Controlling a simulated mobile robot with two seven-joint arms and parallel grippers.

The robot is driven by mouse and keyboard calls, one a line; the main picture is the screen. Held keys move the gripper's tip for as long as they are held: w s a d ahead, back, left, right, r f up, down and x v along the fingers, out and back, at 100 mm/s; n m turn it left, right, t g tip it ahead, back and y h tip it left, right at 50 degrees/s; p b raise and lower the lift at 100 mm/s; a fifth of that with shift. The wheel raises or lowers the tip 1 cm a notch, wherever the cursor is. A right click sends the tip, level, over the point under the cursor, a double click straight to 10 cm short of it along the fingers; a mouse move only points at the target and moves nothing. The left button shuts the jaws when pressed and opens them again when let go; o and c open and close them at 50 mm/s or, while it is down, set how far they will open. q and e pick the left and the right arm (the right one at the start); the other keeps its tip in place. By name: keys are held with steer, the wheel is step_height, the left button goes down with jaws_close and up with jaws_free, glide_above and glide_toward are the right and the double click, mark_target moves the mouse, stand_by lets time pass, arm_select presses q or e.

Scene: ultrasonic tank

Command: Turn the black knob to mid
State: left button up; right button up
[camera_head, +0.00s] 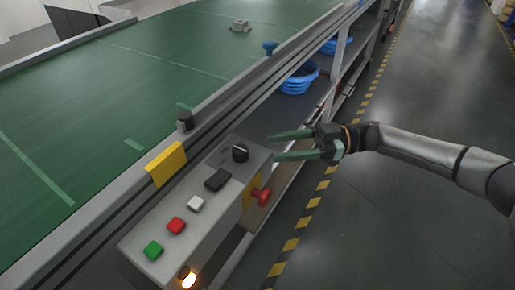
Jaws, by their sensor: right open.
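The black knob (240,153) sits on the top face of a grey control box (215,205), near its far end. A light mark shows on the knob's top, but its exact setting is too small to tell. My right gripper (274,146) comes in from the right with its two green fingers spread apart. The fingers point left toward the knob, with a gap between their tips and the knob. Nothing is between the fingers. My left gripper is not in view.
The box also carries a black rocker (217,180), a white button (196,204), a red button (176,226), a green button (153,250) and a red side knob (262,196). The green conveyor (120,110) lies left.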

steer(key=shift+w+d, duration=0.15)
steer(key=shift+d, duration=1.5)
